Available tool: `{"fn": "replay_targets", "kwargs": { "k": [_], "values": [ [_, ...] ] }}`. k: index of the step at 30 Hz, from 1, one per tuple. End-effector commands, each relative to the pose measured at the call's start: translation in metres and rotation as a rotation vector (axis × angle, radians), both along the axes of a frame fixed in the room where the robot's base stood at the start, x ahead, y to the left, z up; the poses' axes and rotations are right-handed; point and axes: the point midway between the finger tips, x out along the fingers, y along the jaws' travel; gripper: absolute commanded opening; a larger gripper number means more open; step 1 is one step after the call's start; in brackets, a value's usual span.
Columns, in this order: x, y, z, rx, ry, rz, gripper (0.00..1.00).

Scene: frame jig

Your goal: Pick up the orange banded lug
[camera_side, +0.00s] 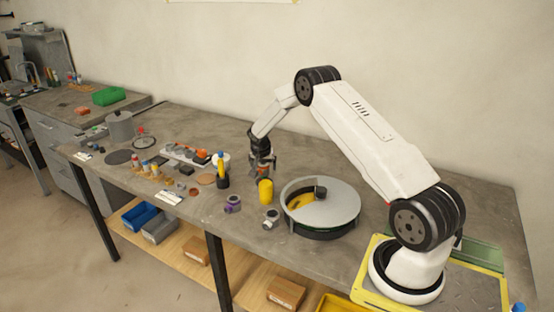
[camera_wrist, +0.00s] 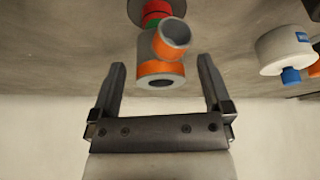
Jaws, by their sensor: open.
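The orange banded lug (camera_wrist: 160,70) is a grey round body with an orange band and a short open-mouthed side stub, also banded orange. In the wrist view it appears between and just beyond the fingertips, with a gap on each side. My gripper (camera_wrist: 161,65) is open, with nothing held between its fingers. In the side view my gripper (camera_side: 262,170) points down low over the bench, left of the round grey-lidded drum. The lug is hard to make out there, largely hidden around the fingers.
A red and green part (camera_wrist: 155,15) stands right behind the lug in the wrist view. A white cylinder with blue (camera_wrist: 285,50) is to the right. A yellow cylinder (camera_side: 265,192), a purple-banded part (camera_side: 232,204) and a round drum (camera_side: 340,200) stand near my gripper.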

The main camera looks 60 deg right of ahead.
Motion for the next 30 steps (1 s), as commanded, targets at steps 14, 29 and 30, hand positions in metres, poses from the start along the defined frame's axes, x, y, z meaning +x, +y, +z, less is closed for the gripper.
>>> {"fn": "replay_targets", "kwargs": {
  "k": [14,29,30],
  "values": [
    [0.000,0.000,0.000,0.000,0.000,0.000,0.08],
    [0.000,0.000,0.008,-0.001,0.000,0.000,0.00],
    [0.000,0.000,0.011,-0.001,0.000,0.000,0.00]
  ]
}}
